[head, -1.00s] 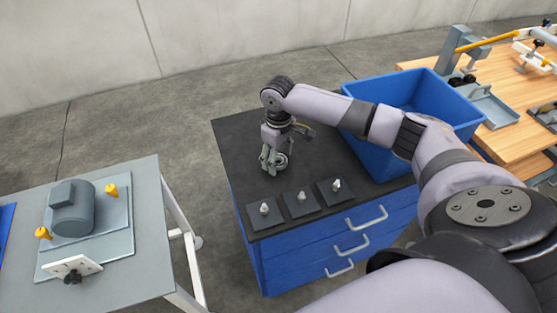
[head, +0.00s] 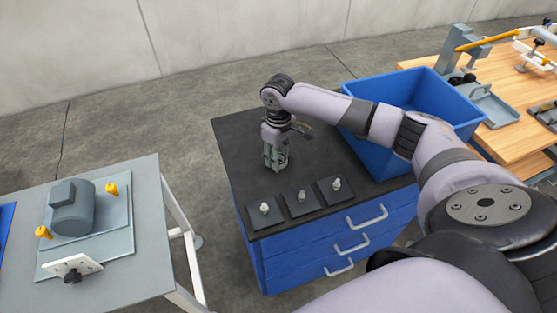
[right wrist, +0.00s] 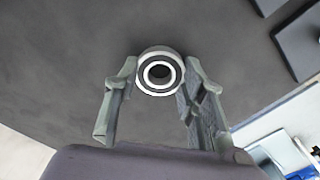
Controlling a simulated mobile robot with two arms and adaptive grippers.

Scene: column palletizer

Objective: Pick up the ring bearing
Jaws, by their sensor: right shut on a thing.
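The ring bearing (right wrist: 160,73) is a metal ring with a dark hole and a pale inner ring. In the right wrist view it sits between the fingertips of my right gripper (right wrist: 160,90), which is shut on it. In the head view my right gripper (head: 276,163) points down at the dark top of the blue cabinet (head: 240,140). The bearing is mostly hidden behind the fingers there. I cannot tell whether the bearing touches the cabinet top. My left gripper is not in view.
Three dark square plates with upright metal pegs (head: 264,208) line the cabinet's front edge. A blue bin (head: 430,130) stands at the right of the cabinet top. A grey table with a motor (head: 72,211) is at left. A wooden bench (head: 510,140) is at right.

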